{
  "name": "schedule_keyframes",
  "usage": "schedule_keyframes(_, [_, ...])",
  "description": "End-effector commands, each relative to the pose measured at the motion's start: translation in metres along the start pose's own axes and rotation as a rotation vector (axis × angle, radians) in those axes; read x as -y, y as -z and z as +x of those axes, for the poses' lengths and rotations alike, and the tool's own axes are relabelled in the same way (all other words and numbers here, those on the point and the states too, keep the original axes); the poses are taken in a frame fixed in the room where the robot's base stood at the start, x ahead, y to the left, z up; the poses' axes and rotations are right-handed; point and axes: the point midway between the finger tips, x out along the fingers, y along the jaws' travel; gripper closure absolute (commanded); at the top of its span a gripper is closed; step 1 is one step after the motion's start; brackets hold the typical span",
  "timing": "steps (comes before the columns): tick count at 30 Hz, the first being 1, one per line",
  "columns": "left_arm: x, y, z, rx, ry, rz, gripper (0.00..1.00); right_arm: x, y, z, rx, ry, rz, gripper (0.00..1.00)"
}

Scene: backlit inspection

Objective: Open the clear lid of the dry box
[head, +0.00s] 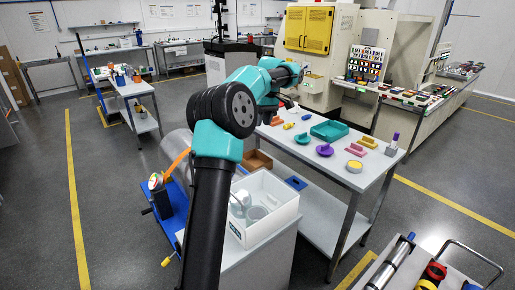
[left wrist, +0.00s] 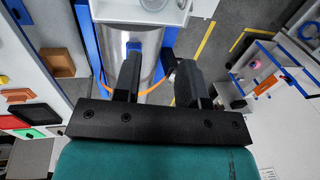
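The white dry box (head: 264,207) stands on a bench in the lower middle of the head view, right of my left forearm. Round greyish vessels show inside it; I cannot make out whether its clear lid covers them. My left gripper (left wrist: 158,82) shows in the left wrist view with its two black fingers apart and nothing between the tips. A shiny metal cylinder (left wrist: 134,45) lies in the background behind the fingers. In the head view my left arm rises past the box, and its fingers are too small to read. My right gripper is not in view.
A table (head: 352,135) right of the box carries a teal tray (head: 329,131), a purple bowl (head: 324,150) and several small colored pieces. A blue stand (head: 170,215) is left of my arm. Floor is open at the left.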

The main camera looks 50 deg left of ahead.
Motion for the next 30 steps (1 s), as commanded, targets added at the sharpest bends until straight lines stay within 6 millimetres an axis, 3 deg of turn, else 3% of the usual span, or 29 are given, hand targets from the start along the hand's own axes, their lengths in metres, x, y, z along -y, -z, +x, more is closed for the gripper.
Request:
schedule_keyframes(18, [0.001,0.000,0.099,0.002,0.002,0.001,0.62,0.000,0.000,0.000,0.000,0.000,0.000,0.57])
schedule_keyframes(30, [0.000,0.000,0.111,0.001,-0.001,0.000,0.62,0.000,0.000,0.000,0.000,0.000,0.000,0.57])
